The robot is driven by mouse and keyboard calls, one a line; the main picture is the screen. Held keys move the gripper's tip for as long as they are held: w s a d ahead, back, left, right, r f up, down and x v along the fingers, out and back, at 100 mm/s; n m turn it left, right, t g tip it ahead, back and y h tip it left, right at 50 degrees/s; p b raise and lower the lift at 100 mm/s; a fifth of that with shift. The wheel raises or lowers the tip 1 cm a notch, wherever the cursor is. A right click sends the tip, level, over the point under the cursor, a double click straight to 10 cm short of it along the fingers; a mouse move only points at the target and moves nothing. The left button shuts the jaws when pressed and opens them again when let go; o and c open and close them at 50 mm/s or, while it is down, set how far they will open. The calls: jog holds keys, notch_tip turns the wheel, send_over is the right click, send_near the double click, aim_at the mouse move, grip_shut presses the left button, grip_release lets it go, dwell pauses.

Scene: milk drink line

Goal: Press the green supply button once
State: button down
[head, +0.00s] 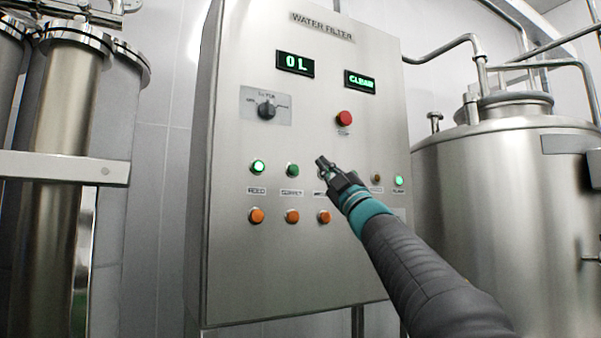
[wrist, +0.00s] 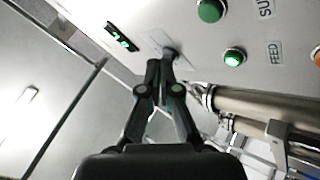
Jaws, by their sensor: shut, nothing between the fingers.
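The green supply button (head: 292,170) is unlit and sits in the upper button row of the steel water filter panel (head: 240,280), above its label. In the wrist view the supply button (wrist: 210,10) is at the top edge, its "SU" label partly cut off. My gripper (head: 322,162) is shut and empty, with its tips to the right of the supply button in the head view. In the wrist view the closed fingertips (wrist: 161,66) are below and left of the button, apart from it. The exact gap to the panel is hard to tell.
A lit green feed button (head: 257,167) is left of supply. Orange buttons (head: 292,216) form the row below. A selector knob (head: 266,108), a red button (head: 345,118) and displays (head: 295,64) are above. A steel tank (head: 500,220) stands right, cylinders (head: 70,120) left.

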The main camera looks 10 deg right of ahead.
aim_at(294, 170)
jog(key=n+y, duration=0.1)
jog(key=s+a+n+g+y, duration=0.1)
jog(key=y, duration=0.1)
jog(key=shift+s+a+r, duration=0.15)
jog(key=shift+s+r, duration=0.05)
jog(key=shift+r, duration=0.05)
jog(key=shift+w+a+p, duration=0.45)
jog(key=shift+w+p, duration=0.3)
jog(key=shift+w, duration=0.65)
jog(key=shift+w+a+p, duration=0.45)
jog(key=shift+w+p, duration=0.3)
jog(key=shift+w, duration=0.7)
jog(key=shift+w+a+p, duration=0.45)
jog(key=shift+w+p, duration=0.3)
jog(key=shift+w, duration=0.65)
jog(key=shift+w, duration=0.15)
jog(key=shift+w+a, duration=0.15)
jog(key=shift+w, duration=0.1)
